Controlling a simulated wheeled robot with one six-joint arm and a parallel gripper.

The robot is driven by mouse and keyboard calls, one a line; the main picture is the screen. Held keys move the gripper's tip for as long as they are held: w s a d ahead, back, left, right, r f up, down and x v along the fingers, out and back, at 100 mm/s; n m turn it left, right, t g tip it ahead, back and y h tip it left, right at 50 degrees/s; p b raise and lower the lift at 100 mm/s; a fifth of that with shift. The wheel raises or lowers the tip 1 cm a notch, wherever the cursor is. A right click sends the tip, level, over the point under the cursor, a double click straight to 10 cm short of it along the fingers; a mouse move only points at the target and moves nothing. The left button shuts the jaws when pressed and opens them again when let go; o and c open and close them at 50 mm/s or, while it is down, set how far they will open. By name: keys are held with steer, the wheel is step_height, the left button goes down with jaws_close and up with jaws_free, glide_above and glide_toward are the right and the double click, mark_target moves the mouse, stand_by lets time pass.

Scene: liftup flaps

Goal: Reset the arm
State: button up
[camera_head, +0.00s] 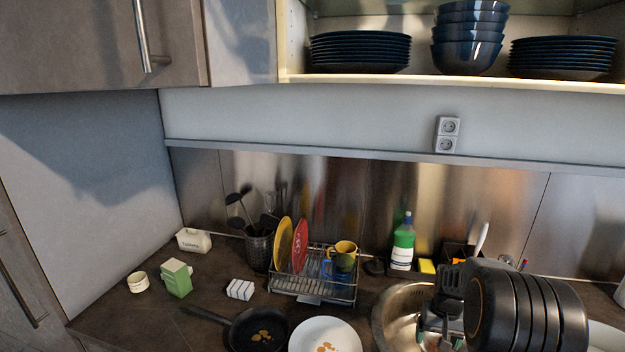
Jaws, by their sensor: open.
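My arm reaches in from the lower right, its thick black ribbed link in front of the sink (392,318). My gripper (438,325) shows small and partly hidden beside that link, over the sink. It is open, and I see nothing held in it. The upper cabinet (420,83) stands open, with stacks of dark blue plates (360,52) and blue bowls (468,40) inside. Its flap is not clearly in view.
A dish rack (314,285) with plates and mugs stands left of the sink. A green-and-white bottle (403,248) stands behind the sink. A pan (257,332) and white plate (325,338) lie in front. A closed cabinet (90,45) hangs upper left.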

steer(key=s+a+r+n+t, duration=0.3)
steer(key=s+a+r+t, duration=0.2)
steer(key=s+a+r, duration=1)
steer(key=shift+s+a+r, duration=0.3)
steer(key=shift+s+a, duration=0.2)
steer(key=shift+a, duration=0.3)
steer(key=shift+c, duration=0.5)
